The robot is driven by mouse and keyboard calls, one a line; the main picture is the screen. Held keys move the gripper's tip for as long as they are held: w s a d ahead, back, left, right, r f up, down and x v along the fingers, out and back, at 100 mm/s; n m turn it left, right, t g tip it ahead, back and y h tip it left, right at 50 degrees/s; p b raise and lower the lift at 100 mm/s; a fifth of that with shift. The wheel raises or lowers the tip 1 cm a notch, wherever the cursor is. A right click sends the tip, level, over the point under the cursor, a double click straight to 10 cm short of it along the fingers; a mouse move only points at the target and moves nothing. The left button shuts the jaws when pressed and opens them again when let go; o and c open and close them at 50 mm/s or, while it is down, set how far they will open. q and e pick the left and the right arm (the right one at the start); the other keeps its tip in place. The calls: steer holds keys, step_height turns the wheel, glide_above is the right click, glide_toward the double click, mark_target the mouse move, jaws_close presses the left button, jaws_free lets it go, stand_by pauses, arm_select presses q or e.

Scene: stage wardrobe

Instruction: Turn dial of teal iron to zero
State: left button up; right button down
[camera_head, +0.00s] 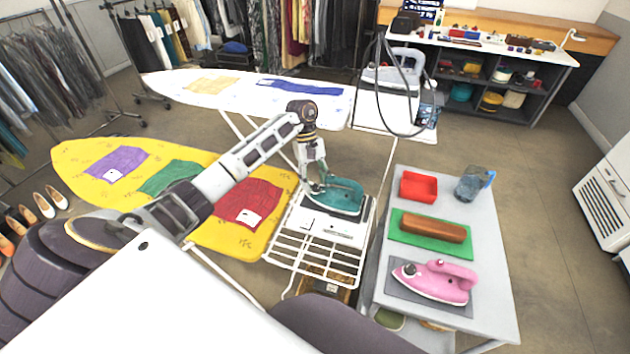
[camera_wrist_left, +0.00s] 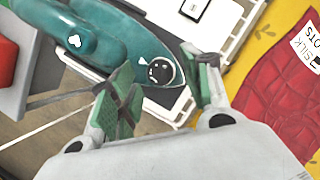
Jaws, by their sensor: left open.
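The teal iron (camera_head: 338,196) rests on the white rack at the end of the yellow ironing board. In the left wrist view the teal iron (camera_wrist_left: 95,38) shows its dark round dial (camera_wrist_left: 160,71) with white marks and a pale pointer mark beside it. My left gripper (camera_head: 318,187) is at the iron's left end. In the left wrist view its green-padded fingers (camera_wrist_left: 165,92) are apart, one on each side of the dial, with nothing held. I cannot tell whether they touch the iron. The dial setting is too small to read. My right gripper is not in view.
Red cloth (camera_head: 246,204) lies on the yellow board (camera_head: 85,160). A white board (camera_head: 165,85) stands behind.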

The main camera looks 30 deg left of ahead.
arm_select(q)
steer(key=c, duration=0.9)
steer(key=shift+c, duration=0.7)
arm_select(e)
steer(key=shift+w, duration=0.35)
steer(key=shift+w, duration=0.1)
